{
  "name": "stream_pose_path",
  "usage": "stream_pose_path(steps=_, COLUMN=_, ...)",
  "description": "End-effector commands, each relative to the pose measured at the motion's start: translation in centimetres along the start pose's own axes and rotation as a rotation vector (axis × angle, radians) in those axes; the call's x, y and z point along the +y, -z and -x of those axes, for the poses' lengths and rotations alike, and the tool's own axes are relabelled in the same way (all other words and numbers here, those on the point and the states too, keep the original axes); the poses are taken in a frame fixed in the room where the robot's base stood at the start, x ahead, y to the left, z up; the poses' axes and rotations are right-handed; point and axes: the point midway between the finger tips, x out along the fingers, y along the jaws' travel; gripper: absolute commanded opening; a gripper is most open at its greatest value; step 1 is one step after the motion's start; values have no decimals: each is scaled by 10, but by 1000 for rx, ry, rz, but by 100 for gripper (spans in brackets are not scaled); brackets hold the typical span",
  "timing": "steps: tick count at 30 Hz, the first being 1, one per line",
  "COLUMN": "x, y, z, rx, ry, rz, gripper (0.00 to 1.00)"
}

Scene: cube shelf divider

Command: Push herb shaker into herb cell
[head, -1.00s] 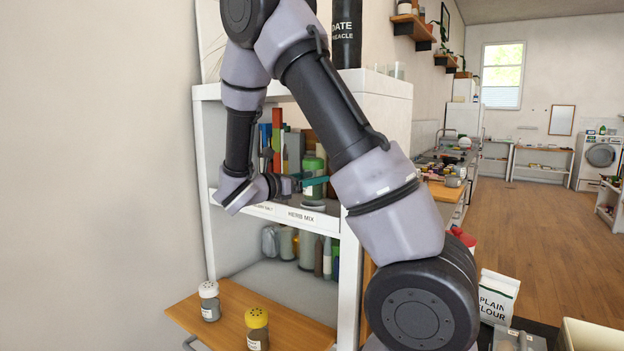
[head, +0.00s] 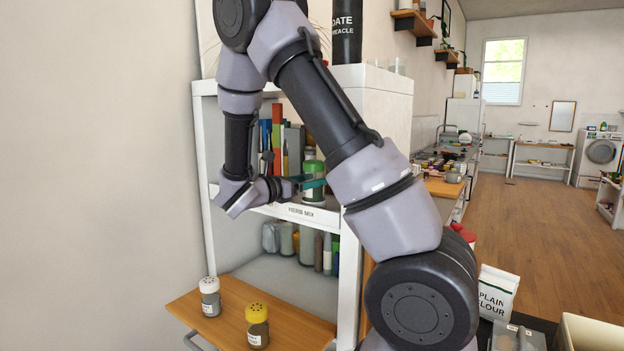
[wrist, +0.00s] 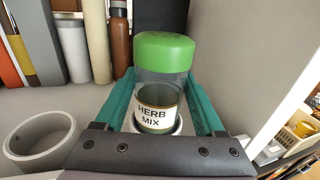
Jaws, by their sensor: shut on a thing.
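The herb shaker is a clear jar with a green lid (wrist: 165,53) and a "HERB MIX" label (wrist: 155,118). My gripper (wrist: 167,105) is shut on it, with one teal finger on each side. The shaker is upright, and a pale round rim shows around its base. I cannot tell whether it rests on the shelf. In the head view the green lid (head: 313,168) shows above my gripper (head: 312,184), at the shelf level with the "HERB MIX" front label (head: 302,211). The cell's inside is mostly hidden behind the shaker and my arm.
A grey open ring (wrist: 40,138) lies left of my gripper. Several books and bottles, one of them brown (wrist: 121,38), stand behind it. A dark upright panel (wrist: 162,14) is behind the shaker. A white-topped shaker (head: 209,297) and a yellow-topped shaker (head: 257,325) stand on the lower wooden board.

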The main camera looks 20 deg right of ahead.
Motion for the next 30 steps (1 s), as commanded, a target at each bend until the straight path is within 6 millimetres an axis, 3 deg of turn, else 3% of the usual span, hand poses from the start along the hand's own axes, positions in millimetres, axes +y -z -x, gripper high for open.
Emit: stream_pose_path(steps=30, x=0, y=22, z=0, rx=0, ry=0, rz=0, gripper=8)
